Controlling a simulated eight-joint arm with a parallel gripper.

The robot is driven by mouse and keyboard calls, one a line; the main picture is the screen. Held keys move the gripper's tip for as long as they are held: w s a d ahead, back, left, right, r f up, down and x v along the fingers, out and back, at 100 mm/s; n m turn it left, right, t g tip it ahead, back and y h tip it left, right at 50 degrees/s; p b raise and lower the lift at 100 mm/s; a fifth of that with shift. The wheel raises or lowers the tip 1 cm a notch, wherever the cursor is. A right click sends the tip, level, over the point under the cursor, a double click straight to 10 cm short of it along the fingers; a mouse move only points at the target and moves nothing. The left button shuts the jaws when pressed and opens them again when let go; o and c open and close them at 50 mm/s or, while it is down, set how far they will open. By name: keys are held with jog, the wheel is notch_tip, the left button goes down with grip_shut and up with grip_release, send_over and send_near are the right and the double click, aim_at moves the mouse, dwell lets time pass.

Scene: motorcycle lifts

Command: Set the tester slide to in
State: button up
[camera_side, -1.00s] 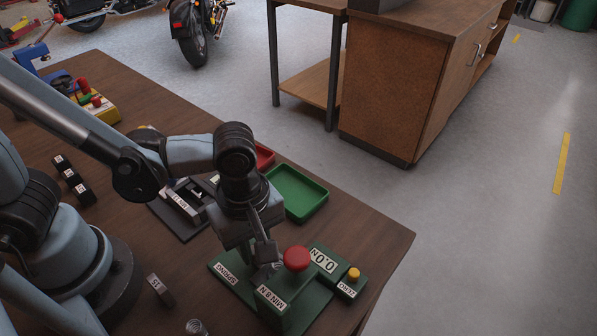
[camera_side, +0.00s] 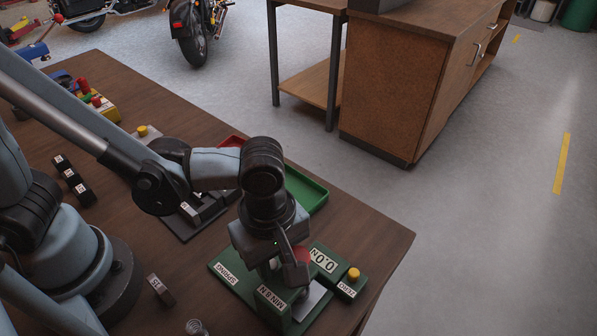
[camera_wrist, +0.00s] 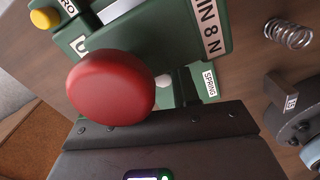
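The green spring tester (camera_side: 325,285) stands at the table's near right corner. It carries a 0.0 N display (camera_side: 323,261), a MIN 8 N label (camera_side: 271,300) and a SPRING label (camera_side: 230,274). Its red knob (camera_side: 304,254) is partly hidden behind my gripper (camera_side: 291,273) in the side view. In the wrist view the red knob (camera_wrist: 110,88) looms large just ahead of the gripper's dark body. A pale metal strip (camera_side: 312,299) shows on the tester beside my gripper. Whether the fingers are open or touch the tester is hidden.
A yellow ZERO button (camera_side: 353,274) sits at the tester's right end. A coil spring (camera_wrist: 290,33) lies on the table beside it, near a dark numbered block (camera_side: 160,290). A green tray (camera_side: 308,190) and a dark fixture (camera_side: 190,229) are behind my gripper.

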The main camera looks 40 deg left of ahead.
aim_at(273, 265)
jog(key=shift+o, duration=1.2)
jog(key=shift+a, duration=0.1)
notch_tip(273, 265, up, 12)
jog(key=w+a+m+t, duration=0.3)
jog(key=a+m, duration=0.4)
jog(key=a, duration=0.3)
jog(key=w+a+m+t, duration=0.4)
jog(key=a+m, duration=0.4)
jog(key=a, duration=0.2)
jog(key=shift+w+a+f, duration=0.25)
jog(key=shift+a+f, duration=0.1)
